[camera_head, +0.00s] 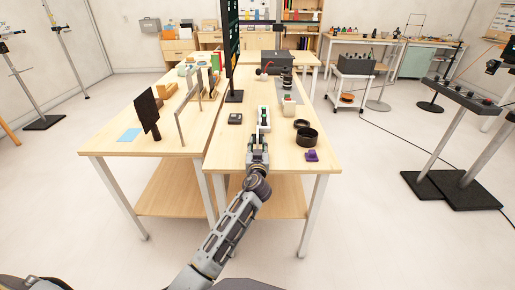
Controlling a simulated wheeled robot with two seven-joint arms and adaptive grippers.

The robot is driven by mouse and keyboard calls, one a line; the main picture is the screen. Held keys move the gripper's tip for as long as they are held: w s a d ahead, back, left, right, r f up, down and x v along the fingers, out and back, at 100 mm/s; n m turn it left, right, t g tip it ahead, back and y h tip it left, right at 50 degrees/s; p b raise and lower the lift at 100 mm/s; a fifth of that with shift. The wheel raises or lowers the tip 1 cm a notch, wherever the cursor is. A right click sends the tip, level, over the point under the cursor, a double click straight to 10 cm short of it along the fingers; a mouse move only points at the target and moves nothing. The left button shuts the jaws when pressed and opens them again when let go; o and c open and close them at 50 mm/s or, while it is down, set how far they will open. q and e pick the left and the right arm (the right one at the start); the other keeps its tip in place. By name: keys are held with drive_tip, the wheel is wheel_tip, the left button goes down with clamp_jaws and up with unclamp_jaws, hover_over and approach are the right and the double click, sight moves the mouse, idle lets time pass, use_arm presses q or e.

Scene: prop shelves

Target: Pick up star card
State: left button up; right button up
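I cannot make out a star on any card. A small light-blue card (130,134) lies flat near the front left of the left table. One arm of mine comes in from the lower left and reaches over the right table, so I take it as my left. Its gripper (263,113) is over the middle of that table, well to the right of the blue card. Pale and greenish shapes show at its tip. They are too small to tell whether the fingers are open or hold something. My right gripper is not in view.
The left table (108,145) holds a dark upright panel (147,113) and metal frames. The right table (228,155) holds a small dark box (235,118), a black round container (306,136), a purple object (312,155) and a black stand (234,97). Its front left is clear.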

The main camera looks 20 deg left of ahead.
use_arm(q)
clamp_jaws()
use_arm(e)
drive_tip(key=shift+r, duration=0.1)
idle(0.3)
use_arm(q)
drive_tip(key=shift+r, duration=0.45)
drive_tip(key=shift+r+p, duration=1.1)
drive_tip(key=shift+r, duration=3.45)
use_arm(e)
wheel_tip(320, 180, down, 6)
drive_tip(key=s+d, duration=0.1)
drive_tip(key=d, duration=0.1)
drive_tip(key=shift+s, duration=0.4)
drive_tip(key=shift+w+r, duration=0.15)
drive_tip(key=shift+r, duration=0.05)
